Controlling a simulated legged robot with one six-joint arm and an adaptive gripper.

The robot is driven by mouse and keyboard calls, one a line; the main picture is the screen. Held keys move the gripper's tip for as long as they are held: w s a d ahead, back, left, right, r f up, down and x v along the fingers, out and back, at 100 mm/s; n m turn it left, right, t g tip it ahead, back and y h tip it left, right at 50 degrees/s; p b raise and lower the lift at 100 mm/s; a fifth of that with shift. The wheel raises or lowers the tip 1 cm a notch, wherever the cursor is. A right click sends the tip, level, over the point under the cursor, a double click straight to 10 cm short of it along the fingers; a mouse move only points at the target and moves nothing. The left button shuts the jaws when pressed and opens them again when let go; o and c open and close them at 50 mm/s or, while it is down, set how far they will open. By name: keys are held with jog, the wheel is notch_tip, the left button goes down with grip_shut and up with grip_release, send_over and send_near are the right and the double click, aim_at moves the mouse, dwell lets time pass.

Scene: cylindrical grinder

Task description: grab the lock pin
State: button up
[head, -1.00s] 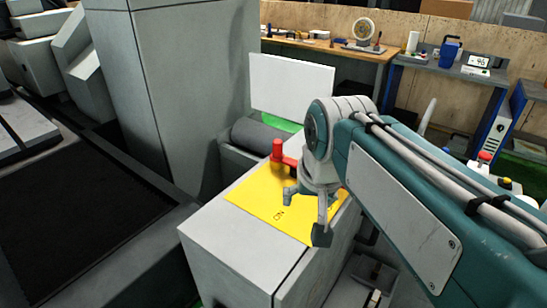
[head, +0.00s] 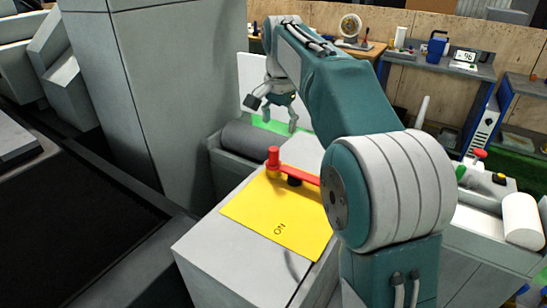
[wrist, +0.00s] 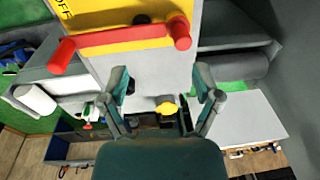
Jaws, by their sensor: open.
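An upright red pin (head: 273,156) with a yellow collar, which looks like the lock pin, stands at the left end of a red lever (head: 305,176) on the yellow plate (head: 262,222). In the wrist view, the pin (wrist: 180,34) is at the top right of the red lever (wrist: 120,38), beyond my fingertips. My gripper (head: 273,110) is open and empty. It hangs in the air above and behind the pin, apart from it. The lever's right end is hidden behind my arm in the head view, but its red knob (wrist: 62,56) shows in the wrist view.
A tall grey machine column (head: 175,90) stands left of the plate. A grey cylinder (head: 250,148) and a white panel (head: 250,82) are behind it. A small yellow knob (wrist: 167,109) shows between the fingers in the wrist view. Workbenches are at the back.

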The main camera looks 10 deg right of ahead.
jog(key=m+g, duration=0.1)
jog(key=m, duration=0.1)
send_over(273, 148)
jog(key=s, duration=0.1)
jog(key=f, duration=0.3)
jog(key=shift+s+a, duration=0.1)
jog(key=shift+a, duration=0.1)
jog(key=shift+w+f+m, duration=0.3)
jog(key=shift+w+f, duration=0.15)
jog(key=f, duration=1.1)
jog(key=shift+w+d, duration=0.1)
jog(key=shift+d, duration=0.15)
jog(key=shift+r, duration=0.1)
grip_shut()
